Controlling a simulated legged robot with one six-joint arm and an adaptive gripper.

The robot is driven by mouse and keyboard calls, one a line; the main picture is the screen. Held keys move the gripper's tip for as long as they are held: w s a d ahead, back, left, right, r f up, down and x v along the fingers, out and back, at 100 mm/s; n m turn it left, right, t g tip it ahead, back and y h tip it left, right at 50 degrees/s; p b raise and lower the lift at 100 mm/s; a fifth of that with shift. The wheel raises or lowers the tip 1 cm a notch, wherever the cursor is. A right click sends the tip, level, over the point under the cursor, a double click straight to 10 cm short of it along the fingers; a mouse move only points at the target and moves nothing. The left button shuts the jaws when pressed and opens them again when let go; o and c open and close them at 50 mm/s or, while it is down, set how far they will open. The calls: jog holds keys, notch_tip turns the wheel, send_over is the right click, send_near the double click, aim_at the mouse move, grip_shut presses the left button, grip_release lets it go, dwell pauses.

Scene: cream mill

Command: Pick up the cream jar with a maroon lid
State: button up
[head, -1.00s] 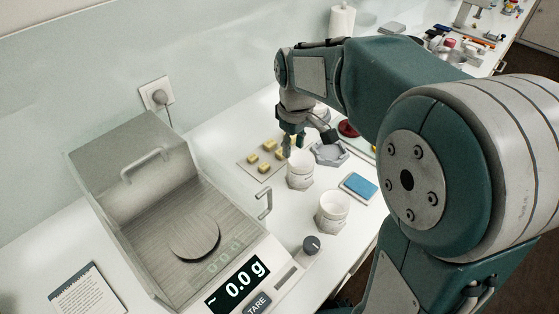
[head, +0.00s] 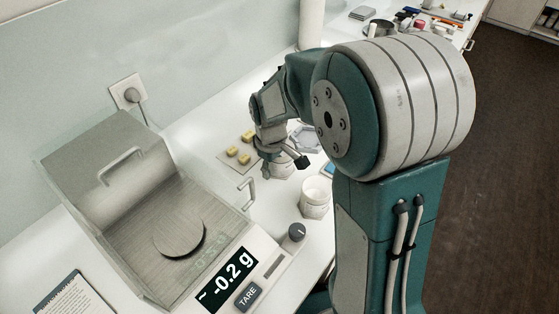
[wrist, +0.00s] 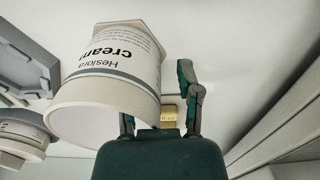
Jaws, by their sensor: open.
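A white jar (wrist: 112,75) labelled "Heslora cream" fills the upper left of the wrist view, with no maroon lid visible on it. The same jar seems to show just below my gripper (head: 276,155) in the head view, partly covered. In the wrist view, my gripper (wrist: 160,110) is open. Its right finger stands clear of the jar, while most of its left finger is hidden behind the jar's rim; I cannot tell whether it touches. A second white jar (head: 316,192) stands nearer in the head view, apparently open. No maroon lid shows in either current view.
A scale (head: 175,230) with a raised cover stands at left, reading about -0.2 g. A grey hexagonal tray (head: 303,137) and a blue item (head: 327,170) are close by. A wall bounds the back.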

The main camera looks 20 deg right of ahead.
jog(key=shift+d, duration=0.1)
grip_shut()
